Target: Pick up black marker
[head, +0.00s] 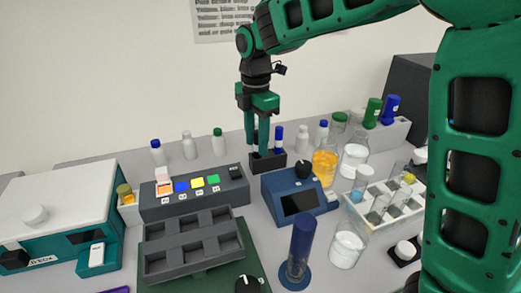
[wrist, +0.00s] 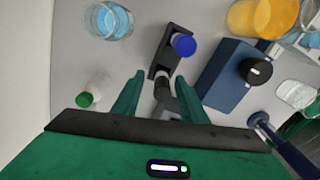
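The black marker (wrist: 162,90) shows in the wrist view as a dark cap with a pale band, standing at the near end of a small black holder (head: 268,161). My gripper (head: 257,150) points down over the holder's left end. In the wrist view its two green fingers (wrist: 161,76) are spread on either side of the black marker, with a gap visible on each side. In the head view the marker is mostly hidden by the fingers. A blue-capped marker (head: 278,138) stands in the same holder, just right of my gripper; its cap (wrist: 183,45) also shows in the wrist view.
A blue device with a black knob (head: 302,198) stands close right of the holder. A grey button panel (head: 195,192) is at left. Bottles (head: 218,143), an orange-filled beaker (head: 325,166) and a white tube rack (head: 385,205) stand around.

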